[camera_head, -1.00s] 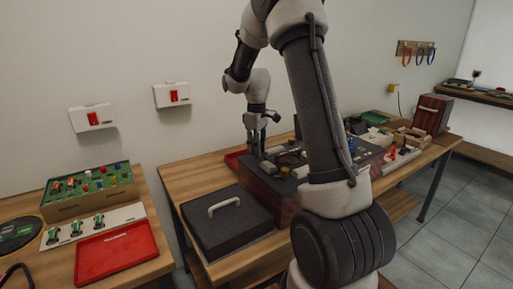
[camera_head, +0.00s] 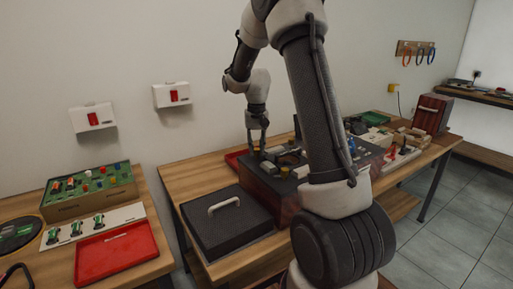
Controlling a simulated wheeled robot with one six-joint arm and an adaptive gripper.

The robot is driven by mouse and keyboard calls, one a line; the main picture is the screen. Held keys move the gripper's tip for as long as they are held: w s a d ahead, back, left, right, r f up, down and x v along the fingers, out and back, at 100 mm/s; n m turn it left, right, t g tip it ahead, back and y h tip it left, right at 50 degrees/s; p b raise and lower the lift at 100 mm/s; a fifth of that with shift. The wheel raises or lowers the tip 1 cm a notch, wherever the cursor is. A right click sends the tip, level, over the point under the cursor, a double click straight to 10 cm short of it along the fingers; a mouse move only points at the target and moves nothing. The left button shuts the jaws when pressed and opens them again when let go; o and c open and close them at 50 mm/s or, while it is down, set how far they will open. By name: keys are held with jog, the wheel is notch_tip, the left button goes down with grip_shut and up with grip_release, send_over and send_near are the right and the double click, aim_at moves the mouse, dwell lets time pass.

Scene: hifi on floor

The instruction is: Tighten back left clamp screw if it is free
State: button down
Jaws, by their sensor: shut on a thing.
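My gripper (camera_head: 257,150) points down at the back left corner of the dark box-shaped unit (camera_head: 262,188) on the middle bench. Its fingers are closed together on something small there, too small to make out, at the place of the back left clamp screw. A small light block (camera_head: 268,167) sits on the unit's top just in front of the fingertips. A yellowish block (camera_head: 284,171) sits nearer the front edge. My arm hides the right middle part of the unit.
A dark lid with a pale handle (camera_head: 224,203) lies left of the unit. On the left bench are a green board (camera_head: 88,186) and a red tray (camera_head: 117,252). A dark red case (camera_head: 432,114) stands at the far right.

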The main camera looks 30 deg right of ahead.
jog(key=m, duration=0.5)
jog(key=shift+m, duration=0.3)
jog(key=shift+w, duration=0.1)
dwell(0.3)
jog(key=c, duration=1.3)
grip_release()
jog(key=shift+o, duration=0.2)
jog(key=shift+r, duration=0.1)
notch_tip(320, 180, up, 12)
